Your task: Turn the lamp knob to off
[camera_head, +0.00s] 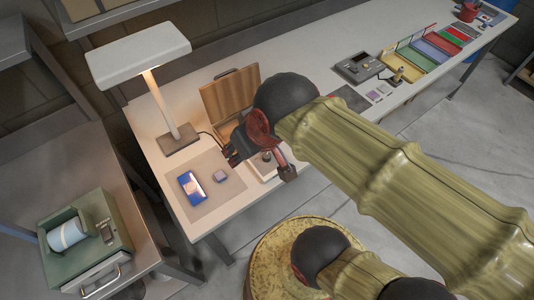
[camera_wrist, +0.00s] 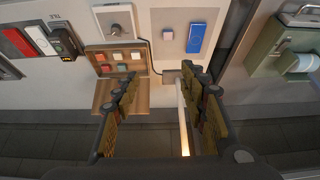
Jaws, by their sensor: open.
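The desk lamp has a white shade (camera_head: 140,55), a glowing stem and a brown base (camera_head: 178,140) at the back left of the bench. Its lit stem (camera_wrist: 183,120) shows between my fingers in the wrist view. A white box with a round grey knob (camera_wrist: 116,28) stands at the top of the wrist view; in the head view the knob (camera_head: 267,156) is partly hidden by my gripper. My gripper (camera_head: 260,164) is open and empty above the bench near this box. In the wrist view my open fingers (camera_wrist: 160,82) are apart from the knob. The knob's setting is unclear.
An open wooden box (camera_head: 232,97) with coloured blocks (camera_wrist: 117,57) lies close to my fingers. A blue card (camera_head: 192,187) and small purple block (camera_head: 220,176) rest on a grey mat. A green case (camera_head: 85,245) stands left. Coloured trays (camera_head: 430,60) are farther right.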

